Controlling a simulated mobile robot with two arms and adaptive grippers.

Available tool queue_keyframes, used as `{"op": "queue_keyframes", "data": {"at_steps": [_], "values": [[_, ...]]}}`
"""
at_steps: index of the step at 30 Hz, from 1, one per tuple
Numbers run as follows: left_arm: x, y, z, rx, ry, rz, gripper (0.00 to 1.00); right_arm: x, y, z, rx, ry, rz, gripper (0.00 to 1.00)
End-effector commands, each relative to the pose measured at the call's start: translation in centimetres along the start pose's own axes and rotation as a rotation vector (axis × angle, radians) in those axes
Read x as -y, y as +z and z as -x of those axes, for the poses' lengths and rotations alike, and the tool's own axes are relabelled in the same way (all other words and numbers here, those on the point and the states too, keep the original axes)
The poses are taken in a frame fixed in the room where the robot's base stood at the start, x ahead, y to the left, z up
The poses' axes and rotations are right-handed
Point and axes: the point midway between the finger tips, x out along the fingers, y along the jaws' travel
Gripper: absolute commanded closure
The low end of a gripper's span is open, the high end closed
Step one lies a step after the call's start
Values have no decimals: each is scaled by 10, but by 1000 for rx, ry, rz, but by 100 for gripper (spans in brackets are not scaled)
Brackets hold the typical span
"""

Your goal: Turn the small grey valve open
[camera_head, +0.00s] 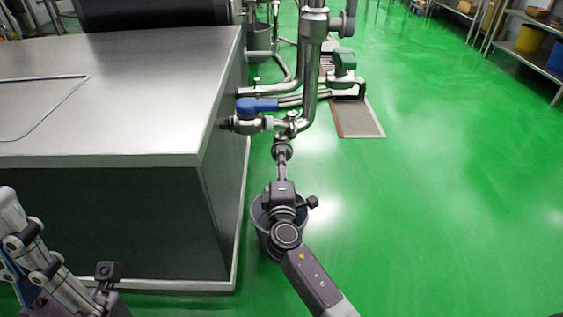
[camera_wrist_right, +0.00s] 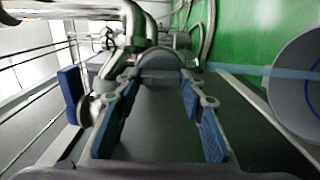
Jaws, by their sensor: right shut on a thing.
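The small grey valve (camera_head: 282,149) is on the lower end of a steel pipe assembly beside the metal cabinet. My right gripper (camera_head: 282,180) reaches it from below in the head view, and its fingers are largely hidden by my wrist. In the right wrist view, the blue-padded fingers (camera_wrist_right: 160,95) stand on either side of a round grey part (camera_wrist_right: 160,62), which I take to be the valve; the gripper is shut on it. The contact itself is hard to see. My left gripper (camera_head: 108,290) is at the bottom left, its fingers cut off or hidden.
A blue-handled valve (camera_head: 257,104) and a green valve (camera_head: 344,60) sit on nearby pipes. A grey bucket (camera_head: 262,222) stands on the floor under my right wrist. The steel-topped cabinet (camera_head: 130,130) fills the left. Green floor at right is clear up to the shelves (camera_head: 520,50).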

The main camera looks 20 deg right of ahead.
Motion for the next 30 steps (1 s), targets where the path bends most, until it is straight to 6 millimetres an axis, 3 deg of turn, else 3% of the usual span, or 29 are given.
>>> {"op": "queue_keyframes", "data": {"at_steps": [8,9,13,23,30], "values": [[0,-1,0,1,-2,0,100,-4,-1,-1,-4,8,7,88],[0,-1,0,1,-1,0,100,-4,-1,-1,-4,8,7,59],[0,-2,0,0,-1,0,100,-3,-1,-1,-3,6,5,46],[1,-2,-3,-10,-1,-2,100,-1,0,3,-2,2,3,46],[0,-2,-2,-6,-1,-1,100,1,-1,38,-3,0,2,46]]}}
